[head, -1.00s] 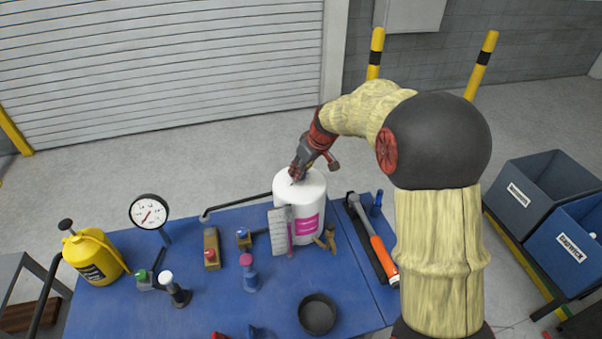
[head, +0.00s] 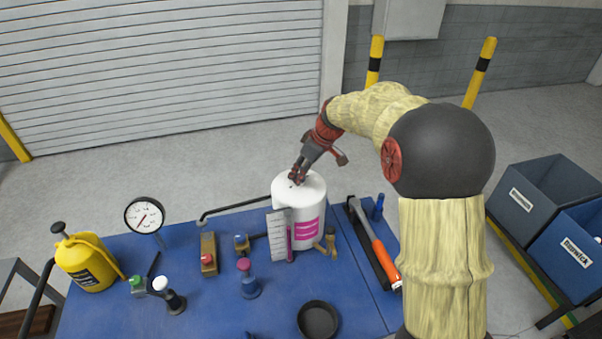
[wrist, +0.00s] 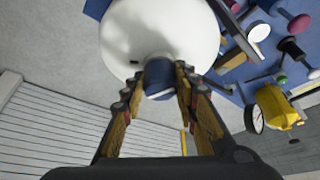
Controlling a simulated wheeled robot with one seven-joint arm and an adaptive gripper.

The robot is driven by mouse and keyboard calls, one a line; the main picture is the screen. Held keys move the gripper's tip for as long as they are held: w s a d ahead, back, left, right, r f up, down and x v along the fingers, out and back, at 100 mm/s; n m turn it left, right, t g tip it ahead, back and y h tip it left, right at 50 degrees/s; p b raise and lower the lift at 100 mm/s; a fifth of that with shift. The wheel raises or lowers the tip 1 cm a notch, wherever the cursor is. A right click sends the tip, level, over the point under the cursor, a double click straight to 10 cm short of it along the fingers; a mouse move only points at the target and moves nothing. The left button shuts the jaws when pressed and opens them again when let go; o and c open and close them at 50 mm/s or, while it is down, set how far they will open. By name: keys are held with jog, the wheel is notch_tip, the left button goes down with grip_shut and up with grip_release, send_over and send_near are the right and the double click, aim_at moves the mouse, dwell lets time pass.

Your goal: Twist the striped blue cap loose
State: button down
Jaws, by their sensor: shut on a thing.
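The blue cap (wrist: 159,78) shows in the wrist view on top of a large white container; its stripes are hard to make out. The container (head: 311,209) stands upright at the back of the blue bench in the head view, with a pink label on its side. My gripper (head: 297,179) reaches down onto the container's top from above. In the wrist view its two fingers (wrist: 160,82) are shut on the cap, one on each side. In the head view the fingers hide the cap.
A gauge (head: 145,215), a yellow can (head: 87,262), several coloured-knob fittings and a black bowl (head: 317,319) share the blue bench (head: 215,300). Blue bins (head: 565,245) stand at the right.

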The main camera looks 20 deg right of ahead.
jog(key=shift+f, duration=0.25)
jog(key=shift+d+n+y+b, duration=0.1)
jog(key=shift+n+y+b, duration=0.2)
jog(key=shift+n+b, duration=0.35)
jog(key=shift+n+g+y, duration=0.3)
jog(key=shift+n+g, duration=0.3)
jog(key=shift+n, duration=0.75)
jog(key=shift+r, duration=0.1)
